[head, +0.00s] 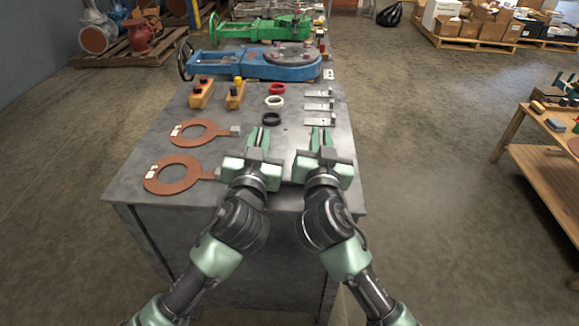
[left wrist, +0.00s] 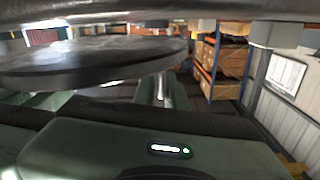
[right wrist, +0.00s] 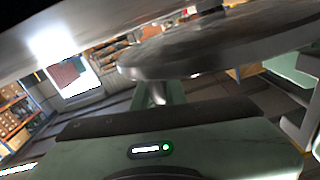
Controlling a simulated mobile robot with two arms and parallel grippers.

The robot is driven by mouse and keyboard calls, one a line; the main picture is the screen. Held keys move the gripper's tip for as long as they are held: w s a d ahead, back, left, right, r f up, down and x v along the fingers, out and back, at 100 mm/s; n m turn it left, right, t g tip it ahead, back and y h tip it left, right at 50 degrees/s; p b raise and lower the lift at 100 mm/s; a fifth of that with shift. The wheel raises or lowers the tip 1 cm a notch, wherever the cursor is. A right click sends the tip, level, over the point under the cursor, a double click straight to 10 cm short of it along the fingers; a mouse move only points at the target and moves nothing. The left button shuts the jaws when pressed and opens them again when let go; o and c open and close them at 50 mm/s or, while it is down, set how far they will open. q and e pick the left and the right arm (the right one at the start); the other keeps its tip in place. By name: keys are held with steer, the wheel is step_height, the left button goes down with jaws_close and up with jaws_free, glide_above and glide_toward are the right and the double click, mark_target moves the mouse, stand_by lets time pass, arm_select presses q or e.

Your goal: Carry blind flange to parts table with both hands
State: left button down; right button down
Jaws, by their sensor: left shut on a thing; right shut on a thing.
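The blind flange shows as a grey round disc, seen edge-on at close range in the left wrist view (left wrist: 100,62) and in the right wrist view (right wrist: 215,48). In the head view its outline hardly stands out from the grey metal table top between my grippers. My left gripper (head: 259,139) and right gripper (head: 322,139) are side by side over the table's near part, both shut on the flange; the fingertips' contact is not clear. I cannot tell the flange's height above the table. A wooden table (head: 540,160) with small parts stands at the right, away from both grippers.
The metal table (head: 150,205) carries two brown ring gaskets (head: 204,130), several small rings (head: 274,102), metal plates (head: 318,107), yellow blocks (head: 236,95) and a blue valve (head: 235,64). A green valve (head: 250,28) is behind. Floor between the tables is clear.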

arm_select(q)
steer(key=shift+a+f+b, duration=0.15)
steer(key=shift+f+b, duration=0.7)
arm_select(e)
steer(key=shift+d+f, duration=0.1)
steer(key=shift+f, duration=0.5)
arm_select(q)
steer(key=c, duration=1.8)
jaws_free()
steer(key=shift+f, duration=0.35)
arm_select(e)
steer(key=c, duration=1.8)
jaws_free()
steer(key=shift+f, duration=0.3)
arm_select(q)
steer(key=o, duration=0.3)
steer(key=shift+r, duration=0.2)
arm_select(e)
steer(key=o, duration=0.4)
steer(key=shift+s+r, duration=0.1)
steer(key=shift+c, duration=0.2)
arm_select(q)
steer(key=shift+o, duration=0.2)
steer(key=shift+s, duration=0.15)
steer(key=shift+r, duration=0.1)
